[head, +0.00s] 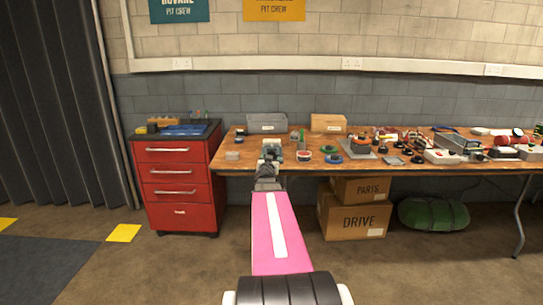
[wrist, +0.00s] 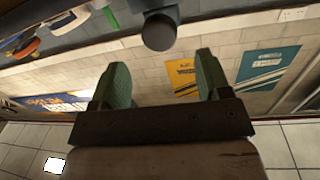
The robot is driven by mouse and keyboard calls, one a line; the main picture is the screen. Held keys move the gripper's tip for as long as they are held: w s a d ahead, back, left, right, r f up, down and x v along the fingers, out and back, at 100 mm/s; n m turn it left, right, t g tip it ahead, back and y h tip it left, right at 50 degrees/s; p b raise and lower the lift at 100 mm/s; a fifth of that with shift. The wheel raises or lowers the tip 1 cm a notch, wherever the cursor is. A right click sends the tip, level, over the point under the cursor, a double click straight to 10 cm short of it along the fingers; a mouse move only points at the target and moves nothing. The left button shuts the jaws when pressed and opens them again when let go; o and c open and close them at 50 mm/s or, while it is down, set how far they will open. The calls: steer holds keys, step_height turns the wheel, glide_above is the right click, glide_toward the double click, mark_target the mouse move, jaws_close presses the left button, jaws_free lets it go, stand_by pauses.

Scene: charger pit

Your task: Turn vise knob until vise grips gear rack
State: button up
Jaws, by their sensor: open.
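My gripper (head: 271,143) reaches over the front of the wooden workbench, seen mostly from behind in the head view. In the wrist view, my gripper (wrist: 160,75) is open, its two green fingers spread apart with nothing between the tips. A round dark grey knob (wrist: 158,32), apparently the vise knob, shows just beyond the fingers, roughly centred between them. It is joined to a grey-blue body (wrist: 150,4) cut off by the top edge. I see a gap between the knob and both fingers. The rest of the vise and the gear rack cannot be made out.
The workbench (head: 232,167) is crowded right of my gripper with small parts and tools. A grey bin (head: 267,122) and a wooden box (head: 328,123) stand behind. A red drawer cabinet (head: 178,190) adjoins the left end. Cardboard boxes (head: 350,218) sit underneath.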

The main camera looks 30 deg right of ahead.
mark_target(272, 154)
steer(key=x, duration=0.7)
steer(key=shift+w+d, duration=0.25)
steer(key=shift+w, duration=0.05)
steer(key=c, duration=0.9)
